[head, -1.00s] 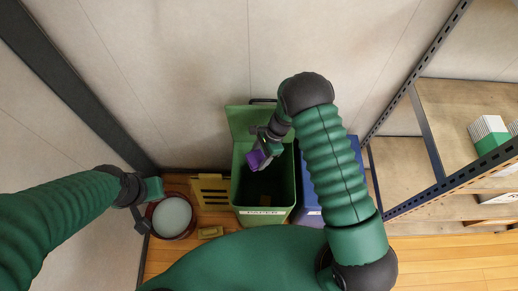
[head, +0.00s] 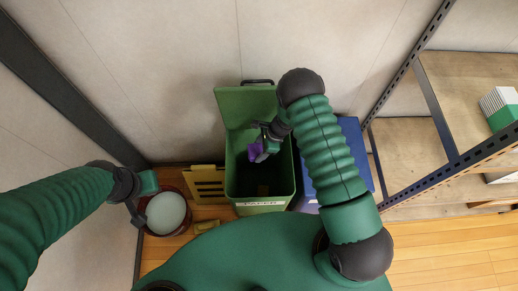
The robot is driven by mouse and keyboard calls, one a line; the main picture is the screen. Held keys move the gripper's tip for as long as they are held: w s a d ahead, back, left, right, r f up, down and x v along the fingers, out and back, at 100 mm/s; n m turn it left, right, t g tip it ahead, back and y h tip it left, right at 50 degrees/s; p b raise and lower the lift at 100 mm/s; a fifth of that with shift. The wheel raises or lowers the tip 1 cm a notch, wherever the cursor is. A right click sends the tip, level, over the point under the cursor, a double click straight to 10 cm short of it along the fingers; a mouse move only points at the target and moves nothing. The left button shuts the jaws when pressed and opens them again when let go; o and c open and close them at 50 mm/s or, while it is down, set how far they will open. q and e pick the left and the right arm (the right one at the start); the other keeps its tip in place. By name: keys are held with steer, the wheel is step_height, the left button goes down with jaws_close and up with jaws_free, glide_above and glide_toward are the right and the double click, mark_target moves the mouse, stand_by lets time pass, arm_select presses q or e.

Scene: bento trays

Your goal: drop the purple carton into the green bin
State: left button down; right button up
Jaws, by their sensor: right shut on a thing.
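The purple carton (head: 255,152) is small in the head view and partly hidden by my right gripper (head: 262,150). My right gripper is shut on it and holds it over the mouth of the green bin (head: 229,178). The green bin stands against the wall with its lid raised at the back and a label on its front. Its inside is dark, with a small brownish patch low down. My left gripper (head: 139,212) is at the left, beside a round red container; its fingers are too unclear to tell open from shut.
The round red container with a pale top (head: 167,213) stands left of the bin. A blue bin (head: 358,150) is right of the green one. A metal shelf (head: 440,150) holds a green-and-white box (head: 499,108).

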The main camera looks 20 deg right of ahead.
steer(key=o, duration=1.5)
steer(key=shift+o, duration=0.2)
steer(key=shift+r, duration=0.15)
steer(key=p+v, duration=0.2)
steer(key=v, duration=1.4)
steer(key=shift+d+r, duration=0.15)
steer(key=shift+r, duration=0.1)
steer(key=s+a+r+n+h+p, duration=0.1)
steer(key=s+r+n+h+p, duration=0.1)
steer(key=s+r+n, duration=0.4)
steer(key=s+a+r+n+t+h+p, duration=0.1)
steer(key=s+r+n+h+p, duration=0.1)
steer(key=s+r+n, duration=0.5)
step_height(320, 180, up, 6)
steer(key=n, duration=0.7)
steer(key=shift+s+n+t, duration=0.2)
steer(key=shift+n+t, duration=0.1)
